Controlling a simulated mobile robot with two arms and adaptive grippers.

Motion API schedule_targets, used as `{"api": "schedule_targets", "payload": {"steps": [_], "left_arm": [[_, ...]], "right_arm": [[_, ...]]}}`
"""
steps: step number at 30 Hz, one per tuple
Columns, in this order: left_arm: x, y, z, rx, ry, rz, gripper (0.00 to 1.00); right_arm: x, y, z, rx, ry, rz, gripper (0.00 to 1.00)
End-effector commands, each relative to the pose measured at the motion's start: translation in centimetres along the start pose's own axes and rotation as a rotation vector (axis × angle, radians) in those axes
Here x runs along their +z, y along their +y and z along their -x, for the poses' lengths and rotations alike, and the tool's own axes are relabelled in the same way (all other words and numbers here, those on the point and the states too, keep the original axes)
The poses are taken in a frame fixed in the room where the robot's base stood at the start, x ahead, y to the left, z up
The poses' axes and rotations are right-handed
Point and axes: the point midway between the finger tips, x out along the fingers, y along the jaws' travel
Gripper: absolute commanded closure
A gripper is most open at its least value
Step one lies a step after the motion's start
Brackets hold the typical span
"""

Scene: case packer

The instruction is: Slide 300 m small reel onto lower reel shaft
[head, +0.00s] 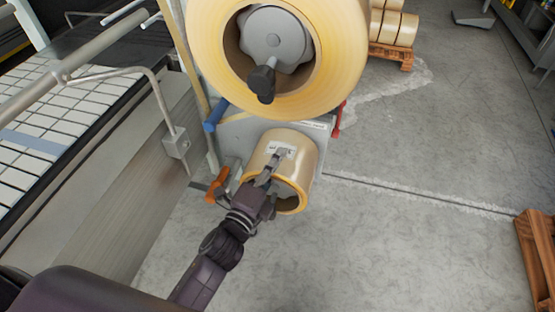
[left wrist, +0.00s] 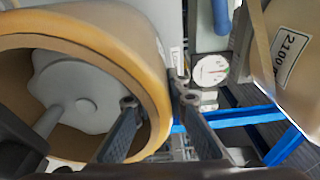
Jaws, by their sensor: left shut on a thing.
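The small tan tape reel (head: 292,148) has a white label and sits low in front of the machine, below the upper reel. My left gripper (head: 272,172) is shut on its wall at the left side. In the left wrist view the near end of the small reel (left wrist: 85,42) fills the left. One finger of the left gripper (left wrist: 157,98) is inside the core and the other outside. The grey hub of the lower reel shaft (left wrist: 85,90), with its handle, shows through the core. How far the reel is over it I cannot tell. My right gripper is not in view.
A large tape reel (head: 335,75) is on the upper shaft (head: 274,38), just above. A blue handle (head: 215,115) and an orange handle (head: 217,186) are to the left, beside a conveyor (head: 50,115). A gauge (left wrist: 210,70) is near the fingers.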

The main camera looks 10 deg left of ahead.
Motion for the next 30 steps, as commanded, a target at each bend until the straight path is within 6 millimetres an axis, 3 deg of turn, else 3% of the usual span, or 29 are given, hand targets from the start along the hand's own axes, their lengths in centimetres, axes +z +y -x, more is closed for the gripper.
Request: {"api": "schedule_targets", "payload": {"steps": [10, 11, 16, 30], "left_arm": [[0.0, -0.5, -0.1, -0.013, 0.002, -0.001, 1.0], [0.0, -0.5, -0.1, -0.013, 0.002, -0.001, 0.83], [0.0, -0.3, -0.1, -0.009, 0.001, 0.0, 0.66], [0.0, 0.8, 0.3, 0.012, -0.002, 0.001, 0.66]], "right_arm": [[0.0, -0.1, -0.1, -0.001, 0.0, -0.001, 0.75], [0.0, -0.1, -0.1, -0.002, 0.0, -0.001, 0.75], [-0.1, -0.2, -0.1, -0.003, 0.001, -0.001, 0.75], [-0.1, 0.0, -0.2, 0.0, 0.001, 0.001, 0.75]]}}
